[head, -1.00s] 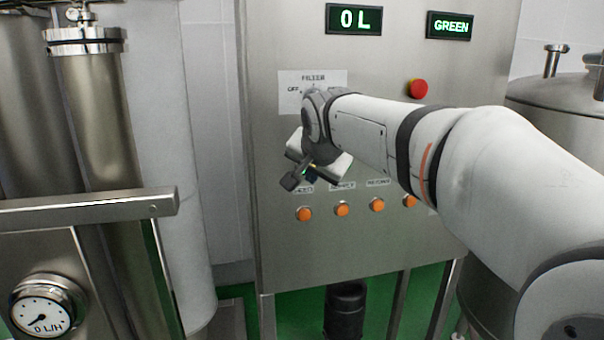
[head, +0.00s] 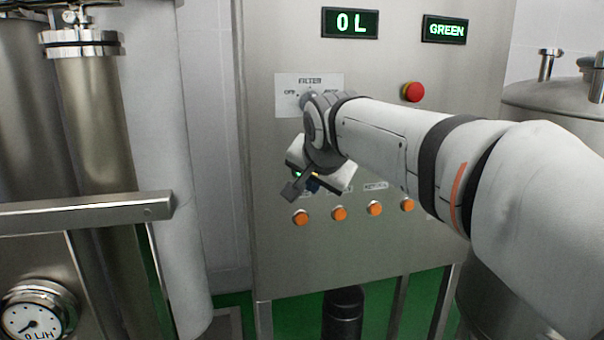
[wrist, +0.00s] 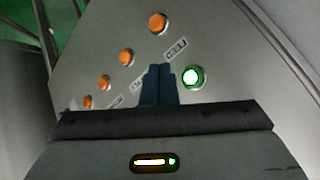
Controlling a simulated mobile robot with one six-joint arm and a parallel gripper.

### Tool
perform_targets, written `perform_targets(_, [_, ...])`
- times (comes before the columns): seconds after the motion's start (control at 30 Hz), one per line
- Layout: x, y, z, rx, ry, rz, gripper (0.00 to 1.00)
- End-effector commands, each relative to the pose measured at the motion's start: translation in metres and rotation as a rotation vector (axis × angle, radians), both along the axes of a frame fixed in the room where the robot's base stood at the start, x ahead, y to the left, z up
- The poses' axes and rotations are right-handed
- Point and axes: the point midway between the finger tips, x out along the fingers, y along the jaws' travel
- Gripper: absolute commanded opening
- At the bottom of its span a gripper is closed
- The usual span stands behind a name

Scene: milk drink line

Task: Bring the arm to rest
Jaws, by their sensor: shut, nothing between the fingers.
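My gripper (head: 291,192) is in front of the steel control panel (head: 350,255), above the left end of the row of orange buttons (head: 339,214). In the wrist view the two fingers (wrist: 158,85) are side by side, closed and empty. Past them are several orange buttons (wrist: 126,58) and one green-lit button (wrist: 193,77) with a white centre. I cannot tell whether the fingertips touch the panel. My arm and wrist cover part of the filter label (head: 309,82) and some button labels.
Displays read "0 L" (head: 350,23) and "GREEN" (head: 444,29). A red button (head: 413,92) sits close above my forearm. Steel columns (head: 95,100), a rail (head: 90,213) and a gauge (head: 32,317) stand at left. A steel tank (head: 560,100) stands at right.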

Motion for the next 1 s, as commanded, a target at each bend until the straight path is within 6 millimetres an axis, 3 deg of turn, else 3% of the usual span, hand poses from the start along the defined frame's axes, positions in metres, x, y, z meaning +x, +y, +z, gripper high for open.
perform_targets(0.17, [-0.027, -0.034, -0.036, -0.084, 0.07, 0.033, 0.0])
perform_targets(0.27, [-0.064, -0.07, -0.08, -0.174, 0.16, 0.088, 0.0])
perform_targets(0.4, [-0.13, -0.113, -0.146, -0.278, 0.301, 0.193, 0.0])
perform_targets(0.6, [-0.21, -0.143, -0.215, -0.342, 0.448, 0.335, 0.0])
perform_targets(0.77, [-0.239, -0.15, -0.238, -0.354, 0.495, 0.391, 0.0])
perform_targets(1.0, [-0.242, -0.15, -0.241, -0.357, 0.501, 0.4, 0.0])
